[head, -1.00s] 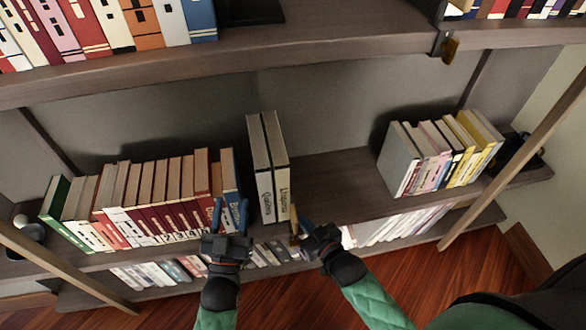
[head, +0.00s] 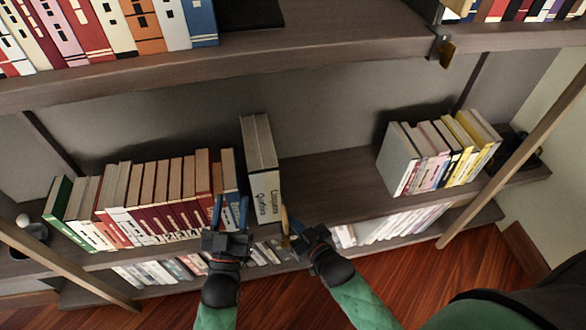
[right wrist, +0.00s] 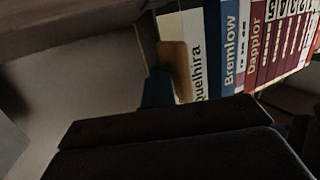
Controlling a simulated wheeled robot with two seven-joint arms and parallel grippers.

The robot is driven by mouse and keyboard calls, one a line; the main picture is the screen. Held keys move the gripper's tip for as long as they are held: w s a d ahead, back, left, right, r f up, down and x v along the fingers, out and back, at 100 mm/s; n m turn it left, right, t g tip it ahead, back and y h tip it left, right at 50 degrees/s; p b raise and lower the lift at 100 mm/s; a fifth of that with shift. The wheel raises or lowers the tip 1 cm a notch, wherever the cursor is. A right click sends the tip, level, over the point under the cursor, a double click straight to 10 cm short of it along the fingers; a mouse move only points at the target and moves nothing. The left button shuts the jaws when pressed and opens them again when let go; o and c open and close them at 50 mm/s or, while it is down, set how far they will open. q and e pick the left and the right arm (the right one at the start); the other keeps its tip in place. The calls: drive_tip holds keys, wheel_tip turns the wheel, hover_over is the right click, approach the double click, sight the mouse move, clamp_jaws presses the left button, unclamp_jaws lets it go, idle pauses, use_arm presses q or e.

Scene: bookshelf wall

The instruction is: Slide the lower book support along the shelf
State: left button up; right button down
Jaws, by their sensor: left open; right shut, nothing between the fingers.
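Two pale books (head: 262,165) stand upright and close together, right of a long book row. My right gripper (head: 289,221) is shut and empty, its fingertips beside the right-hand pale book's lower front; contact is unclear.
The book row (head: 150,200) fills the left of the shelf. Bare shelf lies between the pale books and the right-hand group (head: 440,150). A round dark pot (head: 33,236) is far left. A shelf with books hangs above, and another runs below.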

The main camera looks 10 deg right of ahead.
sight(287, 229)
drive_tip(key=shift+a+p, duration=0.65)
drive_tip(key=shift+a, duration=0.9)
drive_tip(key=shift+d+r+p, duration=0.1)
drive_tip(key=shift+d+p, duration=0.3)
drive_tip(key=shift+d, duration=0.4)
drive_tip(key=d+p, duration=0.1)
drive_tip(key=d, duration=0.1)
drive_tip(key=shift+d, duration=0.3)
drive_tip(key=v, duration=0.7)
drive_tip(key=shift+s, duration=0.4)
drive_tip(key=shift+d, duration=0.1)
